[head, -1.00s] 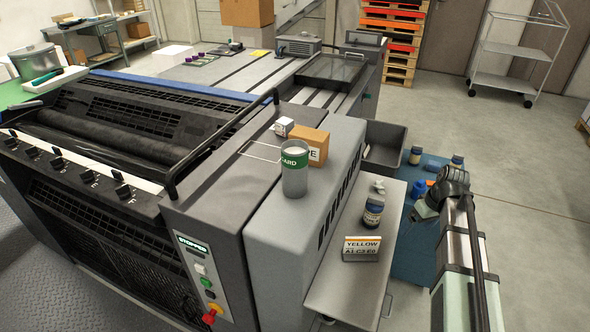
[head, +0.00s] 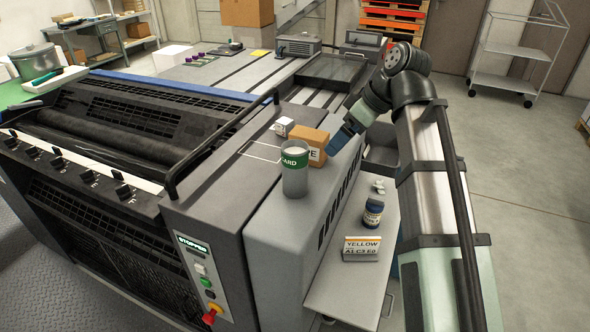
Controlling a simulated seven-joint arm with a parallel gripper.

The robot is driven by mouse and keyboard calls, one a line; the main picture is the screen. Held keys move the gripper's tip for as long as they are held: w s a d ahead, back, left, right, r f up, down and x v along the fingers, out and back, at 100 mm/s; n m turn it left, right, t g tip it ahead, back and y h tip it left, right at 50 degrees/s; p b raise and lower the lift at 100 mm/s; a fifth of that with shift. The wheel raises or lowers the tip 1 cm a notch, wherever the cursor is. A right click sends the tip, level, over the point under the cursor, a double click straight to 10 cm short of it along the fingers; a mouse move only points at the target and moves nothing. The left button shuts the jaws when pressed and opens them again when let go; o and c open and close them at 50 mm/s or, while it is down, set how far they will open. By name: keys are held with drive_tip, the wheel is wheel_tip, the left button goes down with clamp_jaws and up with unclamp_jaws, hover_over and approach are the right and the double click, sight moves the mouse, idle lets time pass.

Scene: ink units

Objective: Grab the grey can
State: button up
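The grey can (head: 295,183) stands upright on top of the grey machine housing, with a green band and white lettering near its rim. My gripper (head: 338,143) comes in from the right in the head view. Its dark blue end points down and left, to the right of the can and apart from it. A cardboard box (head: 312,140) stands behind the can, close to it, with the gripper end just to the box's right. The fingers are too small and too turned to tell whether they are open.
A small white box (head: 284,126) lies behind the can. A black rail (head: 225,143) runs left of the can. The housing top in front of the can is clear.

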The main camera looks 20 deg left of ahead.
drive_tip(key=n, duration=0.2)
approach(301, 149)
drive_tip(key=shift+y, duration=0.3)
drive_tip(key=x, duration=0.8)
drive_tip(key=shift+w+d+f, duration=0.1)
drive_tip(key=shift+w+f, duration=0.05)
drive_tip(key=shift+f, duration=0.15)
drive_tip(key=shift+d+x, duration=0.2)
drive_tip(key=shift+x, duration=2.4)
drive_tip(key=shift+f, duration=0.15)
drive_tip(key=shift+c, duration=0.4)
drive_tip(key=c, duration=1)
